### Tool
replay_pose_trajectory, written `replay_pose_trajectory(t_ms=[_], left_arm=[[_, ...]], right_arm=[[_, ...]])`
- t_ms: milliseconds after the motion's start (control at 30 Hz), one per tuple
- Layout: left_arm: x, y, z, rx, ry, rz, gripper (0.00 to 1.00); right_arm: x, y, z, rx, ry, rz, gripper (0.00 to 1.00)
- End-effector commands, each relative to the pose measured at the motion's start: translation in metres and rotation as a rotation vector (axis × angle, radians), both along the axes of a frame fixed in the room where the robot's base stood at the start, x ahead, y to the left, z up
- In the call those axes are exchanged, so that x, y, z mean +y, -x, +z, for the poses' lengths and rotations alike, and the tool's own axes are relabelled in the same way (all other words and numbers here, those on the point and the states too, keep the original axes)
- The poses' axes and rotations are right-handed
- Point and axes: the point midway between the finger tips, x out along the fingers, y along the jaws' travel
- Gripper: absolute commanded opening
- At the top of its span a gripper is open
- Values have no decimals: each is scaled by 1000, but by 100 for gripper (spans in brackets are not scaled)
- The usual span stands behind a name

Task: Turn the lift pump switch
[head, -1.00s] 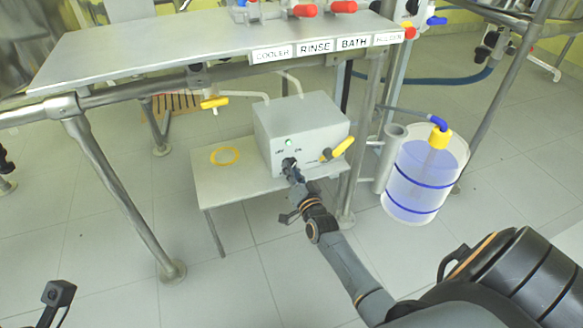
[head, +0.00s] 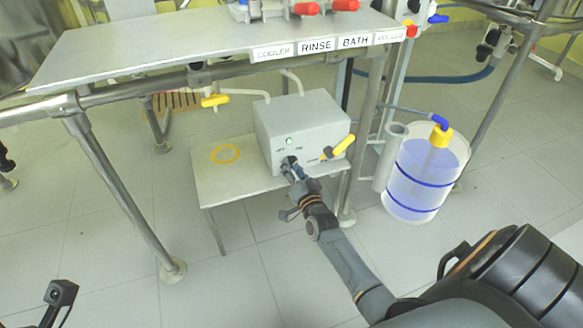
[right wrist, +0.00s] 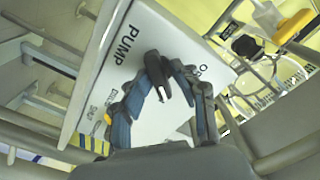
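The lift pump is a grey box (head: 300,125) on a low grey shelf, with a small indicator light (head: 290,141) on its front. In the right wrist view its front panel (right wrist: 125,62) reads PUMP. The black pump switch (right wrist: 155,68) sits on that panel between the fingers of my right gripper (right wrist: 163,78). The fingers look closed on both sides of the switch. In the head view my right gripper (head: 293,168) reaches the switch from below right and hides most of it. My left gripper does not show clearly; only a dark part of mine is at lower left.
A yellow-handled valve (head: 343,146) sticks out at the box's right. A clear tank (head: 425,185) with blue bands stands right of it. A grey table (head: 160,45) with metal legs overhangs the box. Floor in front is clear.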

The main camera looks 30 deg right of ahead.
Motion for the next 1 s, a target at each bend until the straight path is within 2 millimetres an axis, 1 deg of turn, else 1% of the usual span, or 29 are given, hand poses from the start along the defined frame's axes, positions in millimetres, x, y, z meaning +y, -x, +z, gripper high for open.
replay_pose_trajectory(t_ms=[67, 167, 267, 500, 600, 700, 800, 1000], left_arm=[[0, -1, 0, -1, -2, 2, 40], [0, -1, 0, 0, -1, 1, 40], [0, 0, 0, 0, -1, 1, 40], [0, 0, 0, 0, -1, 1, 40], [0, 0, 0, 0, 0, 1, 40], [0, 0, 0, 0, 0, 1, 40], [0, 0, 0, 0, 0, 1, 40], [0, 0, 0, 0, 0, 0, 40]], right_arm=[[0, 1, 1, -3, 1, -1, 38], [3, 10, -1, 0, 0, 0, 38], [7, 26, -2, 2, -1, 0, 38], [19, 77, -2, 3, -1, 0, 38], [23, 94, -1, 3, 0, 1, 38], [26, 106, -1, 2, 0, 1, 38], [28, 113, -1, 1, 0, 1, 38], [29, 116, 0, -1, 0, 1, 38]])
